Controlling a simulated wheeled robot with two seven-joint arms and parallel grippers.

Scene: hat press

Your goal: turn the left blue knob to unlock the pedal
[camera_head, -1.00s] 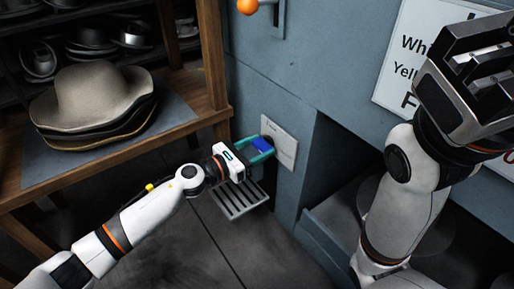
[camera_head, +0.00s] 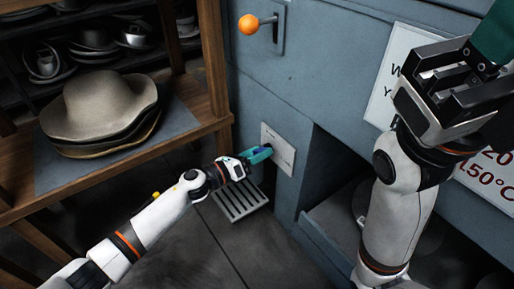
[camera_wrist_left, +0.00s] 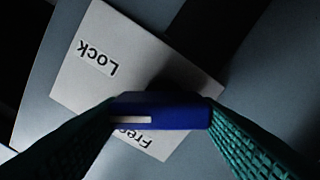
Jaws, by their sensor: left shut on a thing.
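The left blue knob (camera_wrist_left: 165,112) is a blue bar with a white mark at its left end in the left wrist view. It sits on a pale plate (camera_wrist_left: 85,55) labelled "Lock" and "Free", whose "Free" label is partly covered by the knob. The plate (camera_head: 282,146) also shows on the blue-grey machine in the head view. My left gripper (camera_head: 261,153) is at the plate, its teal fingers shut on the knob. The pedal (camera_head: 240,200) is a slotted grey plate low beneath it. My right gripper (camera_head: 494,35) is partly cut off at the upper right.
A wooden shelf (camera_head: 215,75) with stacked hats (camera_head: 95,105) stands at the left. An orange ball-ended lever (camera_head: 249,24) sticks out above the plate. A recess (camera_head: 335,170) opens in the machine right of the plate. Signs (camera_head: 385,95) hang at the right.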

